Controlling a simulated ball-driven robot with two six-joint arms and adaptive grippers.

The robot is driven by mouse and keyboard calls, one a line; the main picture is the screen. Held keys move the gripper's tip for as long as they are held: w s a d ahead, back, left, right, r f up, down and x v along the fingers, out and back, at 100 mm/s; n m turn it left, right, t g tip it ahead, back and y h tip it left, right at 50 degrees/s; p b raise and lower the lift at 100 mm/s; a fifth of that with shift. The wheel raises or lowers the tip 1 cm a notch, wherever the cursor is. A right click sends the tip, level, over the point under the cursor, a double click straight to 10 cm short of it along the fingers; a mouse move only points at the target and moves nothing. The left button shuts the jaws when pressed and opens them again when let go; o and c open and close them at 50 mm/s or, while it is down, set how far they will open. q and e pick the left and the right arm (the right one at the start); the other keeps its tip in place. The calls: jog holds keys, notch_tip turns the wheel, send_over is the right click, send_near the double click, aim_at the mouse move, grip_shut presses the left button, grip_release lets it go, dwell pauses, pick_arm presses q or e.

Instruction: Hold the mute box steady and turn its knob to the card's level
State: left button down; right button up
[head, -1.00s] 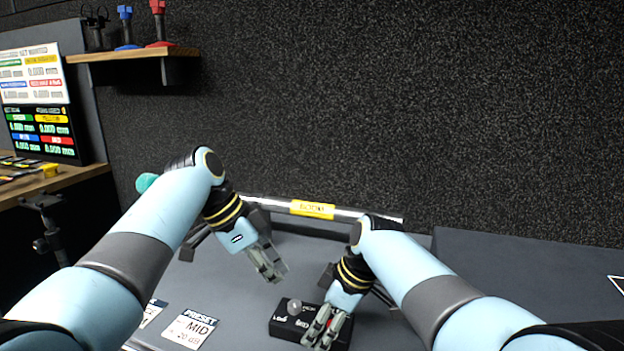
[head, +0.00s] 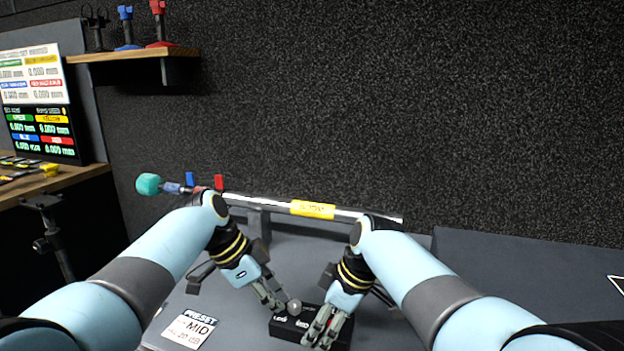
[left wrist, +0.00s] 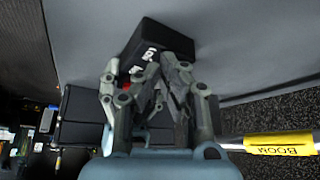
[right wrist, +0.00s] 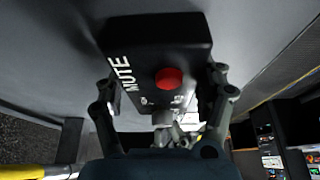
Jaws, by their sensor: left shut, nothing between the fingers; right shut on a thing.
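The black mute box (head: 285,327) lies on the grey desk, low in the head view. Its round grey knob (head: 295,307) is on the box's left part. My right gripper (head: 325,332) is shut on the right part of the box. The right wrist view shows the box (right wrist: 150,38) between its fingers, with a red button (right wrist: 169,78) and MUTE lettering. My left gripper (head: 277,307) is shut and empty, its fingertips close beside the knob; contact cannot be told. The white preset card (head: 189,328) reads MID, 20 dB.
A silver boom pole (head: 262,204) with a yellow BOOM label (head: 312,210) lies behind my arms. A shelf (head: 130,53) and a monitor (head: 42,130) stand at the left. The desk between card and box is clear.

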pick_arm(q)
jog(key=shift+d, duration=0.35)
jog(key=shift+s+d+f, duration=0.15)
jog(key=shift+s, duration=0.55)
dwell(0.5)
jog(key=shift+s+a, duration=0.1)
jog(key=shift+a, duration=0.35)
jog(key=shift+r, duration=3.15)
jog(key=shift+w, duration=0.2)
jog(key=shift+w+f, duration=0.15)
jog(key=shift+f, duration=0.85)
jog(key=shift+w+f, duration=0.2)
jog(key=shift+f, duration=0.8)
jog(key=shift+w+f, duration=0.15)
jog(key=shift+f, duration=0.85)
